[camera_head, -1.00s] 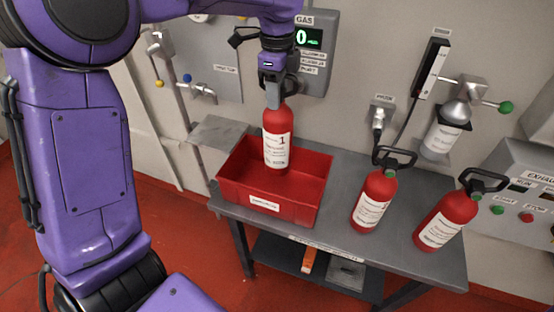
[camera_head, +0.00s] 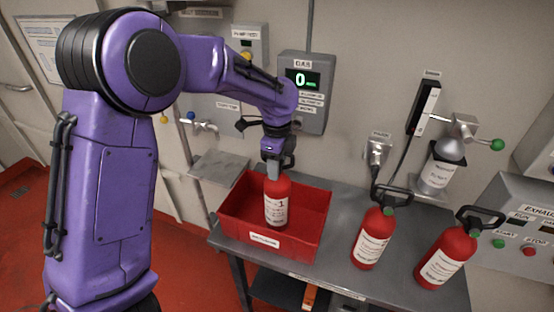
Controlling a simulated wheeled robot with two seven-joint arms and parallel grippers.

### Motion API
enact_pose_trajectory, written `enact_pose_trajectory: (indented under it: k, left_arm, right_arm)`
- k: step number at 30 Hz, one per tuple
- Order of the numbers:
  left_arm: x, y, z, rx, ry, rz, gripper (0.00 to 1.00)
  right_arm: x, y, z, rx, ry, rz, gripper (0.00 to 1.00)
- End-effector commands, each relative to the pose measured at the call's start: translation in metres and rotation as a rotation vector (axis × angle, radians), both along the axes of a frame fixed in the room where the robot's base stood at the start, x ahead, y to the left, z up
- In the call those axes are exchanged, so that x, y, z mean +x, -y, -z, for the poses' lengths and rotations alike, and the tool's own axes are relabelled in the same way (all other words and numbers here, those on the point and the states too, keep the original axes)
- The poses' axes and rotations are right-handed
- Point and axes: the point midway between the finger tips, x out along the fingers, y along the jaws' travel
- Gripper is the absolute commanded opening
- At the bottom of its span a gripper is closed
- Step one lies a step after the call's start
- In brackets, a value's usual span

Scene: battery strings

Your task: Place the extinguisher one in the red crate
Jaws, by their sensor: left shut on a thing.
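Extinguisher one (camera_head: 277,203) is red with a white label marked 1. It is upright, with its lower part inside the red crate (camera_head: 265,240) on the grey table. I cannot tell whether its base touches the crate floor. My left gripper (camera_head: 275,165) is shut on its top, hiding most of the handle. My right gripper is out of view.
Two more red extinguishers stand on the table to the right, one in the middle (camera_head: 372,238) and one farther right (camera_head: 443,257). A gas panel (camera_head: 306,90) and a tap (camera_head: 203,125) are on the wall behind. Some table surface (camera_head: 335,245) beside the crate is bare.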

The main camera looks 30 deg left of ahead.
Motion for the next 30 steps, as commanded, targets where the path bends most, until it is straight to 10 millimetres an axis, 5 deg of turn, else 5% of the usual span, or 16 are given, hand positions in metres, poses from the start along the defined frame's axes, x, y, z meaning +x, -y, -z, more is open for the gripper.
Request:
enact_pose_trajectory:
  k: [3, 4, 6, 17, 30]
  left_arm:
    - [0.001, 0.0, -0.002, 0.0, 0.006, 0.001, 0.0]
    - [0.0, 0.0, 0.001, 0.0, 0.0, 0.0, 0.44]
    - [0.0, 0.0, 0.001, 0.0, 0.0, 0.001, 0.66]
    - [0.001, 0.0, -0.005, 0.0, 0.002, 0.001, 0.66]
    - [0.001, 0.0, -0.104, 0.0, 0.004, 0.001, 0.66]
  right_arm:
    - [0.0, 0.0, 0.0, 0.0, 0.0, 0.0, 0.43]
    - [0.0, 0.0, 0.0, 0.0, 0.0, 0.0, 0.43]
    - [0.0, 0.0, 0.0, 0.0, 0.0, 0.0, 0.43]
    - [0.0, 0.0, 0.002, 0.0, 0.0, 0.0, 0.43]
    - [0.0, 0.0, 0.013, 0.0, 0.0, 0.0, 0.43]
